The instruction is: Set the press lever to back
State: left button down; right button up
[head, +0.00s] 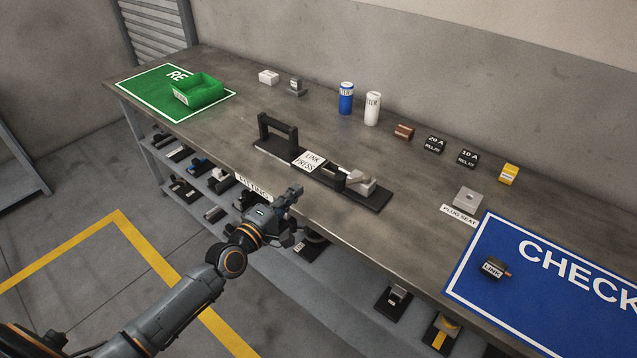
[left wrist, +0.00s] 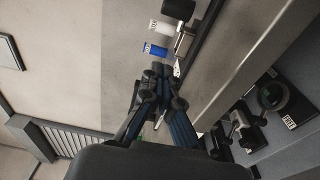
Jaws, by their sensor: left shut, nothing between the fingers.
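The link press (head: 379,201) lies along the middle of the worktable (head: 225,133). It has a long black base, a white label reading LINK PRESS (head: 309,161), a raised black bar on posts (head: 278,131) at its left end and pale metal parts (head: 360,182) at its right end. I cannot tell for sure which part is the lever. My left gripper (head: 292,192) is shut and empty, in front of the press near the table's front edge, apart from it. It also shows from behind in the left wrist view (left wrist: 160,70). My right gripper is not in view.
A green bin (head: 198,93) stands at the far left, and a blue CHECK mat (head: 560,290) with a LINK block (head: 493,269) lies at the right. A blue can (head: 346,98), a white can (head: 373,108) and several small parts stand behind the press. Shelves below hold parts.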

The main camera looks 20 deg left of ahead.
aim_at(353, 179)
pick_arm(q)
jog(key=x, duration=1)
jog(key=shift+b, duration=0.3)
jog(key=s+d+p, duration=0.2)
jog(key=shift+d+r+p, duration=0.15)
jog(key=shift+d+p, duration=0.15)
jog(key=shift+s+d, duration=0.3)
jog(key=shift+d, duration=0.05)
